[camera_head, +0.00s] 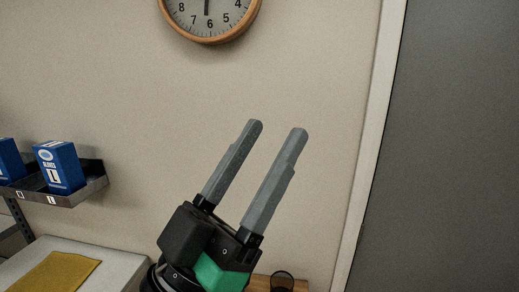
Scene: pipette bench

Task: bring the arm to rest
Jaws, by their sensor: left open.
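My left gripper (278,128) is raised in the middle of the head camera view, in front of the bare wall. Its two long grey fingers point up and slightly to the right. They stand apart, with only wall visible between them, so it is open and empty. The black gripper body with a green part is at the bottom centre. My right gripper is out of view.
A shelf (85,192) with blue glove boxes (60,167) is at the left. Below it, a yellow cloth (57,272) lies on a pale surface (110,260). A wall clock (211,20) hangs above. A dark mesh object (282,280) shows at the bottom edge.

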